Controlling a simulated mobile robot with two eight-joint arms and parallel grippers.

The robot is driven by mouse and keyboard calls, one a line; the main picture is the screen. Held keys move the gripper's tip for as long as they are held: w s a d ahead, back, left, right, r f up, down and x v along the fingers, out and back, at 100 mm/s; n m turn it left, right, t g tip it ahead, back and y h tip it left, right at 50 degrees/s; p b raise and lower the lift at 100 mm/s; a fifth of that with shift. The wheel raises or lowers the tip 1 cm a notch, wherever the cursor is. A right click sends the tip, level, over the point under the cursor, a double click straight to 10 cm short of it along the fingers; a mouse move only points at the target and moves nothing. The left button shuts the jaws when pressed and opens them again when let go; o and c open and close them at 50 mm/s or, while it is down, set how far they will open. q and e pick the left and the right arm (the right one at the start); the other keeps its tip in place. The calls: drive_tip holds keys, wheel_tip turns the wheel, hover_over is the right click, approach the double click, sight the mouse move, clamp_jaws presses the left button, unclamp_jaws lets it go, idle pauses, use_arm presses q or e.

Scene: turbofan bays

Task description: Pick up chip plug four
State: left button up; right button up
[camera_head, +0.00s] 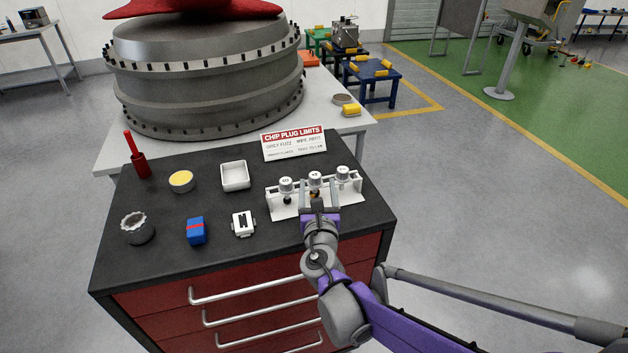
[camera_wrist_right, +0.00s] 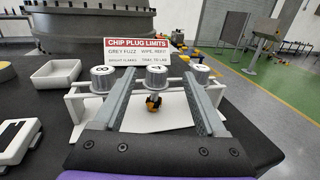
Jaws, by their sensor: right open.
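A white rack (camera_wrist_right: 100,108) holds three silver-capped plugs in a row on the cart top. The left plug (camera_wrist_right: 103,78), middle plug (camera_wrist_right: 156,77) and right plug (camera_wrist_right: 200,73) carry black marks on their caps, too small to read surely. The middle plug has a dark and yellow-orange lower end hanging below the rack's bar. In the head view the rack (camera_head: 275,208) stands near the cart's right side. My right gripper (camera_head: 319,187) is open, its fingers on either side of the middle plug. Contact cannot be told. My left gripper is out of view.
A sign (camera_head: 293,143) reading CHIP PLUG LIMITS stands behind the rack. Left of it on the dark cart top (camera_head: 265,260) are a white tray (camera_head: 235,177), yellow tin (camera_head: 181,181), white device (camera_head: 243,223), blue block (camera_head: 196,231), dark cup (camera_head: 138,228) and red tool (camera_head: 138,160).

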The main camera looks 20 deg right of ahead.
sight(315, 180)
drive_tip(key=x, duration=0.5)
drive_tip(key=shift+w+a+f+p, duration=0.15)
drive_tip(key=shift+w+f+p, duration=0.1)
drive_tip(key=shift+f+p, duration=0.05)
drive_tip(key=shift+s, duration=0.15)
drive_tip(key=shift+c, duration=0.7)
clamp_jaws()
